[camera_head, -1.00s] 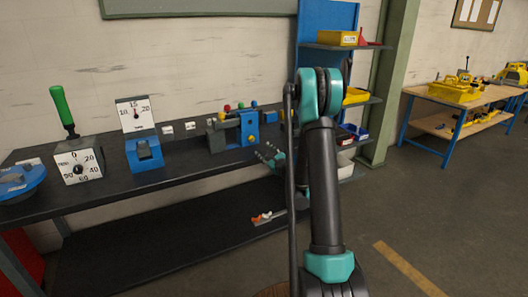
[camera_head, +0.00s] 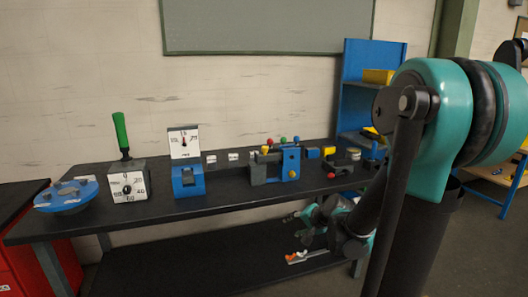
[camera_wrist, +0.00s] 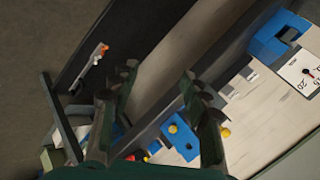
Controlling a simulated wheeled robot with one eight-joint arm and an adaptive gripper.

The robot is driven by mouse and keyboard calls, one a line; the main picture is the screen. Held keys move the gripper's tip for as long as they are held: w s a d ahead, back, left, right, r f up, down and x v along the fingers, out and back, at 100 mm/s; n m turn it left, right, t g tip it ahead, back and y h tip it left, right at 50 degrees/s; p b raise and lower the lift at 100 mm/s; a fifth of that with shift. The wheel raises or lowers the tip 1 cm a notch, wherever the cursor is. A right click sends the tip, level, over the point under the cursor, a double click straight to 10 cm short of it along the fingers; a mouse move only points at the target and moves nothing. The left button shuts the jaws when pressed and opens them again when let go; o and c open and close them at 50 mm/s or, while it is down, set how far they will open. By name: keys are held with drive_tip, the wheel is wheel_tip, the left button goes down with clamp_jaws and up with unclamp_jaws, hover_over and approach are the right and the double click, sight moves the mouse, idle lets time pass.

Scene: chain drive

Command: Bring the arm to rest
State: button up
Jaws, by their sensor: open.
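My gripper (camera_head: 292,217) shows in the head view in front of the bench's front edge, near its right end, partly behind my own arm links. In the wrist view its two fingers (camera_wrist: 159,72) stand apart with nothing between them. My arm is bent, with a large teal joint close to the head camera on the right. The wrist view is tilted and looks past the fingers at the bench and its lower shelf. I see no contact between gripper and bench.
The black bench (camera_head: 105,212) carries a blue disc (camera_head: 66,195), a dial box with a green handle (camera_head: 128,181), a blue gauge stand (camera_head: 187,180) and a blue-grey mechanism (camera_head: 290,163). An orange-and-white tool (camera_head: 305,256) lies on the lower shelf. A blue rack (camera_head: 365,65) stands behind right.

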drive_tip(key=s+d+f+n+g+h, duration=0.1)
drive_tip(key=s+d+f+n+h, duration=0.1)
drive_tip(key=s, duration=0.7)
drive_tip(key=s+d+f+n+g+h, duration=0.2)
drive_tip(key=s+d+n, duration=0.3)
drive_tip(key=s, duration=0.4)
drive_tip(key=shift+s+d+f+g+h, duration=0.15)
drive_tip(key=shift+d+f+g+h, duration=0.15)
drive_tip(key=shift+d+f+h, duration=0.45)
